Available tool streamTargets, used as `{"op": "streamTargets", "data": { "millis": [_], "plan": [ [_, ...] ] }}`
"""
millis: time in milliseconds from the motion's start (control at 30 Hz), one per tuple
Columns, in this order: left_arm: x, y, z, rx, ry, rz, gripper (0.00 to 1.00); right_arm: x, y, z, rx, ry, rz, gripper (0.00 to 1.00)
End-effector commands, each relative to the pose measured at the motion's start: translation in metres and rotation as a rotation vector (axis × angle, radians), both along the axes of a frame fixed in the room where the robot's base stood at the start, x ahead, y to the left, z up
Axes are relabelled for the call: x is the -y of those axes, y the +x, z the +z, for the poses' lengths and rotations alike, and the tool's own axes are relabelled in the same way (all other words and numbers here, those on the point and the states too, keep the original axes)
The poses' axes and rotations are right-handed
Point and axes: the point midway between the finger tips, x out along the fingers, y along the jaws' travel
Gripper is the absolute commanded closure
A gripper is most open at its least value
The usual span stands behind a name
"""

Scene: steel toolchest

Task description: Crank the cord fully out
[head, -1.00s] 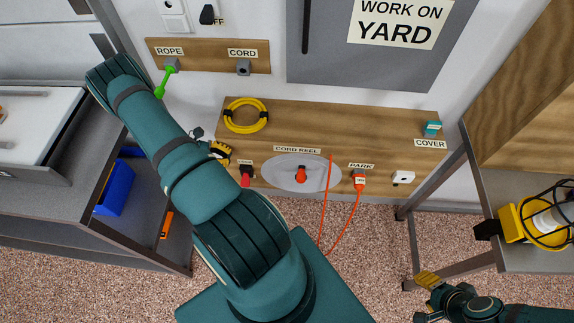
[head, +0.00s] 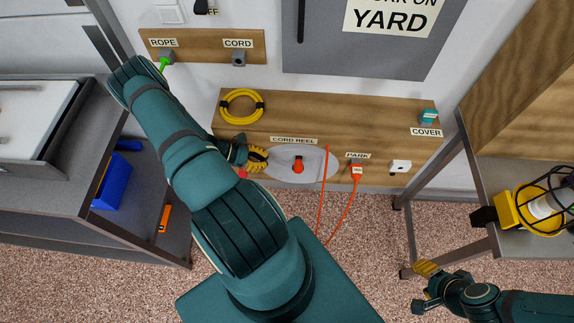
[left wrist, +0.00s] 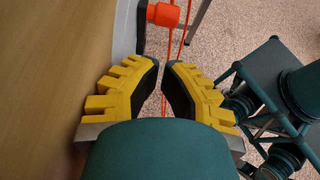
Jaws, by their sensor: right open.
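The cord reel (head: 318,158) is a pale disc on the low wooden panel, with an orange crank knob (head: 298,166) near its middle. The knob also shows in the left wrist view (left wrist: 163,14), beyond my fingertips. An orange cord (head: 324,195) hangs from the reel and loops to an orange plug (head: 356,171) under the PARK label. My left gripper (head: 262,158) is at the reel's left edge, apart from the knob. In the left wrist view its yellow fingers (left wrist: 163,66) are a little apart and empty. My right gripper (head: 420,285) is open and empty at lower right.
A yellow coil (head: 242,92) lies on the panel's ledge. A white socket (head: 400,166) and teal cover (head: 428,116) are to the right. A caged lamp (head: 535,208) stands on the right shelf.

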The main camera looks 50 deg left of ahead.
Motion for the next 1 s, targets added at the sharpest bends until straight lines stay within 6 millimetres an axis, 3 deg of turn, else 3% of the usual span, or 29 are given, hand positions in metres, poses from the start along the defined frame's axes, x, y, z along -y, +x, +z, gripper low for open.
{"op": "streamTargets", "data": {
  "millis": [233, 500, 1000],
  "plan": [
    [0.028, 0.035, -0.021, 0.002, -0.003, -0.002, 1.00, 0.000, -0.001, -0.002, -0.002, 0.000, 0.002, 0.53],
    [0.048, 0.060, -0.025, 0.001, -0.002, -0.001, 1.00, 0.000, -0.001, -0.001, -0.002, 0.000, 0.002, 0.53],
    [0.053, 0.066, -0.025, 0.001, 0.000, -0.001, 1.00, 0.000, 0.000, 0.000, -0.001, 0.000, 0.000, 0.53]
  ]
}}
